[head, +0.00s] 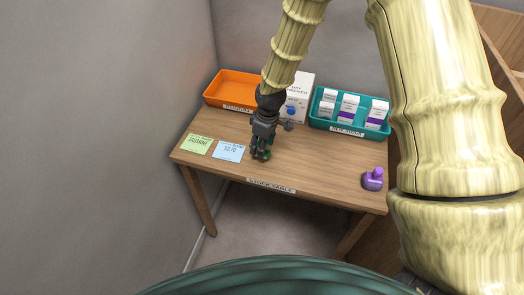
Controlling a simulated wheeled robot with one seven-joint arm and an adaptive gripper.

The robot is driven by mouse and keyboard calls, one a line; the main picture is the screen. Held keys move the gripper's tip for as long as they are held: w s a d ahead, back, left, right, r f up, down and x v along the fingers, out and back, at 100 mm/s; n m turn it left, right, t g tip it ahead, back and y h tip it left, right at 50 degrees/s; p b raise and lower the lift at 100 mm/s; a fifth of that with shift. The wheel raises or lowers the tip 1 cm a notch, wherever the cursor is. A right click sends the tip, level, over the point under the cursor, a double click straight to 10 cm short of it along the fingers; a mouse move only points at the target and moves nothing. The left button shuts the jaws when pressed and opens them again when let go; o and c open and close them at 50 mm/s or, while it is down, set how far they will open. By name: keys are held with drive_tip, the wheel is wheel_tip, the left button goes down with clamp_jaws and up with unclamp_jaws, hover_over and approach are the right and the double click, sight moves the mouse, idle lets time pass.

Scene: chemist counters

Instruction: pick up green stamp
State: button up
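The green stamp (268,154) shows as a small patch of green at the fingertips of my gripper (261,155), near the front middle of the wooden table. Most of the stamp is hidden behind the dark fingers. My gripper points down at the table from above, with its fingers around or right beside the stamp. The view is too small to tell whether the fingers are closed on it or whether it touches the table.
A purple stamp (373,179) stands at the table's (310,165) right front. A green card (196,144) and a blue card (231,151) lie left. Behind are an orange tray (213,94), a white box (304,86) and a teal tray (318,124) holding several small boxes.

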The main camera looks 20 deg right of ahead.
drive_tip(key=c, duration=0.9)
drive_tip(key=shift+r, duration=0.1)
drive_tip(key=shift+r+b, duration=0.5)
drive_tip(key=shift+r, duration=0.25)
drive_tip(key=shift+r+b, duration=0.4)
drive_tip(key=shift+r, duration=0.5)
drive_tip(key=s+a+b, duration=0.1)
drive_tip(key=s, duration=0.4)
drive_tip(key=s+a+r+b, duration=0.1)
drive_tip(key=s, duration=0.4)
drive_tip(key=s+a+b, duration=0.1)
drive_tip(key=s+b, duration=0.1)
drive_tip(key=s, duration=0.3)
drive_tip(key=shift+s+r, duration=0.25)
drive_tip(key=shift+s, duration=0.1)
